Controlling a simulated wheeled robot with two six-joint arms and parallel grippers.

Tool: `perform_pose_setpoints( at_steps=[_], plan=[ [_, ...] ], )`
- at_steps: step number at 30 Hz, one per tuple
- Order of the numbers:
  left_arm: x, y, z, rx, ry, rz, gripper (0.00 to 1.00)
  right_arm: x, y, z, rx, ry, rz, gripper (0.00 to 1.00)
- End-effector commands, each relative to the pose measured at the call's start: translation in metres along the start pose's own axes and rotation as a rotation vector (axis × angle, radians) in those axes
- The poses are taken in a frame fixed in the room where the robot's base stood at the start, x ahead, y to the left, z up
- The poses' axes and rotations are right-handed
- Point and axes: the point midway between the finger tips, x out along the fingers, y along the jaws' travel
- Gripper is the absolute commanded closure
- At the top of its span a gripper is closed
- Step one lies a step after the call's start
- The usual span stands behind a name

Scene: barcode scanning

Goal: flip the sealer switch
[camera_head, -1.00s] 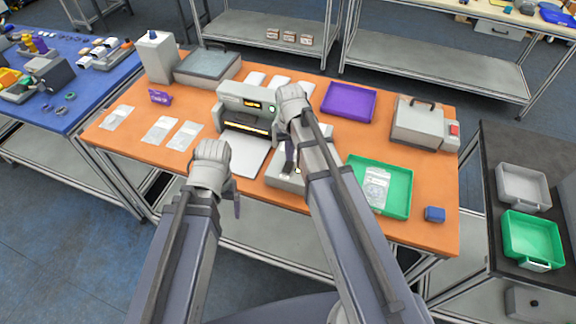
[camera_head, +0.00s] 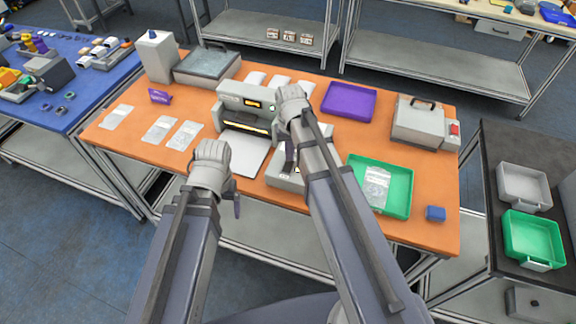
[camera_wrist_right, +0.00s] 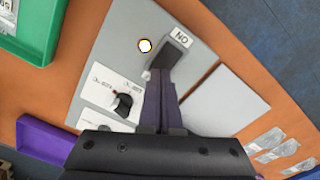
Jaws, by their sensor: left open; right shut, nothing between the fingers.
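A grey box with a sloped top panel (camera_wrist_right: 135,35) fills the middle of the right wrist view. It carries a dark rocker switch (camera_wrist_right: 175,48) beside an ON label, a round pale-lit lamp (camera_wrist_right: 145,46) and a black knob (camera_wrist_right: 122,102). In the head view the box (camera_head: 283,180) stands near the table's front edge, partly hidden by my right arm. My right gripper (camera_wrist_right: 160,78) is shut and empty, its tips at the near end of the switch; contact is unclear. It also shows in the head view (camera_head: 290,168). My left gripper (camera_head: 237,205) is open and empty before the table's front edge.
A grey machine with an orange display (camera_head: 243,103) and a white plate stands left of the box. A green tray (camera_head: 408,190) holding a clear bag is to the right, a purple tray (camera_head: 350,101) behind. Clear bags (camera_head: 160,129) lie at left.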

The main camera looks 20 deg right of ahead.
Motion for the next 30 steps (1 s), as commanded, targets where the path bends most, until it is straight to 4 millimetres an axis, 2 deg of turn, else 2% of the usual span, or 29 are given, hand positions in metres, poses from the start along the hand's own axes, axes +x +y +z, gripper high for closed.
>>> perform_pose_setpoints(
  at_steps=[30],
  plan=[
    [0.014,0.001,-0.001,-0.001,0.0,0.0,0.13,0.014,0.0,0.0,0.0,0.0,0.0,1.0]
  ],
)
